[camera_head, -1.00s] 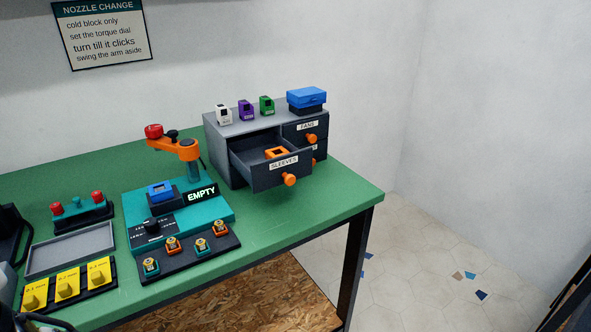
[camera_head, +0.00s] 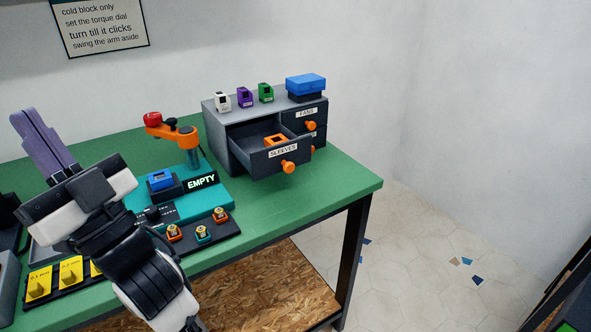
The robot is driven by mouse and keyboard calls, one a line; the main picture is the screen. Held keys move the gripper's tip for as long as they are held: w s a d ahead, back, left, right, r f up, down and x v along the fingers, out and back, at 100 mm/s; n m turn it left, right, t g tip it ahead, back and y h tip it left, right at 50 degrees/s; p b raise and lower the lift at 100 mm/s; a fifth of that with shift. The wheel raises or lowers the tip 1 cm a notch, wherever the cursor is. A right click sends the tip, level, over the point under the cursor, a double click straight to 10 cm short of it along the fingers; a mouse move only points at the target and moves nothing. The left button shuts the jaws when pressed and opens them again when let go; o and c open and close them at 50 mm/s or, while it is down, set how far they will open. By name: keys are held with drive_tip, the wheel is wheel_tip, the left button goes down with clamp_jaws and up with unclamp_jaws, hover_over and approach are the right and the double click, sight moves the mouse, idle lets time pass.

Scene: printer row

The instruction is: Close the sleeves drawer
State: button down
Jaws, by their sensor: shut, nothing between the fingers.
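The sleeves drawer (camera_head: 265,160) is the dark drawer labelled SLEEVES on the left of the grey drawer cabinet (camera_head: 217,130). It is pulled well out toward the front, with an orange knob (camera_head: 288,166) on its face. An orange piece (camera_head: 275,140) lies inside it. My gripper (camera_head: 38,135) is at the left of the view, above the bench, well away from the drawer. Its purple-grey fingers are together with nothing between them.
The fans drawer (camera_head: 303,117) beside it is shut. Small coloured blocks and a blue box (camera_head: 306,85) stand on the cabinet. A teal station with an EMPTY sign (camera_head: 201,181) and an orange swing arm (camera_head: 175,134) stand between my gripper and the cabinet. Green bench (camera_head: 330,185) right of it is clear.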

sight(266, 145)
drive_tip(key=w+d+f+m+t+h+p, duration=0.1)
drive_tip(key=w+d+f+m+t+h, duration=0.1)
drive_tip(key=w+d+f+m+h, duration=0.55)
drive_tip(key=w+d+f+m+t+h+p, duration=0.15)
drive_tip(key=w+d+f+m+h, duration=0.35)
drive_tip(key=w+d+m, duration=0.5)
drive_tip(key=s+d+f+m+g+h, duration=0.1)
drive_tip(key=s+d+f+m+h, duration=0.15)
drive_tip(key=d+f, duration=0.45)
drive_tip(key=s+d+f+m+g+h, duration=0.2)
drive_tip(key=s+d+f+m, duration=0.15)
drive_tip(key=d, duration=0.75)
drive_tip(key=shift+n, duration=0.35)
drive_tip(key=p+x, duration=0.1)
drive_tip(key=x, duration=0.3)
drive_tip(key=p+x, duration=0.1)
drive_tip(key=x, duration=0.3)
drive_tip(key=p+x, duration=0.1)
drive_tip(key=x, duration=0.4)
drive_tip(key=shift+a+r, duration=0.25)
drive_tip(key=shift+r, duration=0.05)
drive_tip(key=p+x, duration=0.3)
drive_tip(key=x, duration=1.1)
drive_tip(key=shift+w+a+r, duration=0.1)
drive_tip(key=shift+a+r, duration=0.05)
drive_tip(key=shift+r, duration=0.2)
drive_tip(key=shift+r, duration=0.1)
